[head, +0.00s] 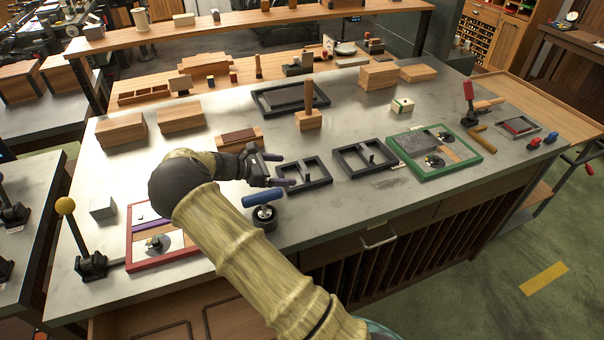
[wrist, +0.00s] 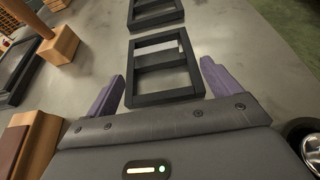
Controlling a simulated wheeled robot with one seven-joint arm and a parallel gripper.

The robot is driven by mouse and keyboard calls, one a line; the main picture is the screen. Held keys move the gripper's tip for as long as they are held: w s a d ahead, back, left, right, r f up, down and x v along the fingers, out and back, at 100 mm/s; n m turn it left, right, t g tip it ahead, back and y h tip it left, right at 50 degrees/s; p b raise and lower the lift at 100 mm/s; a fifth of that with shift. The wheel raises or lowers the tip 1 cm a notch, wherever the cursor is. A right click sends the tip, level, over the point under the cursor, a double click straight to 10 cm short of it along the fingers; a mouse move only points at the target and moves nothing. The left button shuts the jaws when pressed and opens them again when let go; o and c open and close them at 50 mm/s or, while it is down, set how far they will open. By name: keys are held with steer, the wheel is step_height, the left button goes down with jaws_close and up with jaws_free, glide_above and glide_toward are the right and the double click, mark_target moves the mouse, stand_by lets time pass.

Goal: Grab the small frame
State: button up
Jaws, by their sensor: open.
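Two small dark rectangular frames lie flat on the grey worktop. The nearer small frame (head: 308,187) has a crossbar and sits just right of my gripper (head: 278,170). In the wrist view this frame (wrist: 166,97) lies ahead of my gripper (wrist: 162,76), its near end between the purple fingers. My gripper is open and empty; I cannot tell whether a finger touches the frame. The second small frame (head: 364,174) lies to its right, and shows beyond it in the wrist view (wrist: 157,20). A larger dark frame (head: 290,108) lies farther back.
A round black item with a blue handle (head: 263,197) stands close in front of my gripper. A wooden block with a dark top (head: 239,138) lies behind it. A block with an upright peg (head: 308,118) stands farther back. A green-edged tray (head: 470,163) lies right.

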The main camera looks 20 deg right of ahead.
mark_target(301, 167)
steer(key=p+x, duration=0.1)
steer(key=x, duration=0.3)
steer(key=shift+w+d+r, duration=0.15)
steer(key=shift+w+d, duration=0.05)
steer(key=shift+d+f, duration=0.2)
steer(key=shift+d, duration=0.25)
steer(key=shift+a, duration=0.1)
steer(key=c, duration=1.8)
steer(key=shift+w, duration=0.1)
jaws_close()
steer(key=shift+r, duration=0.15)
step_height(301, 167, up, 10)
steer(key=b, duration=0.1)
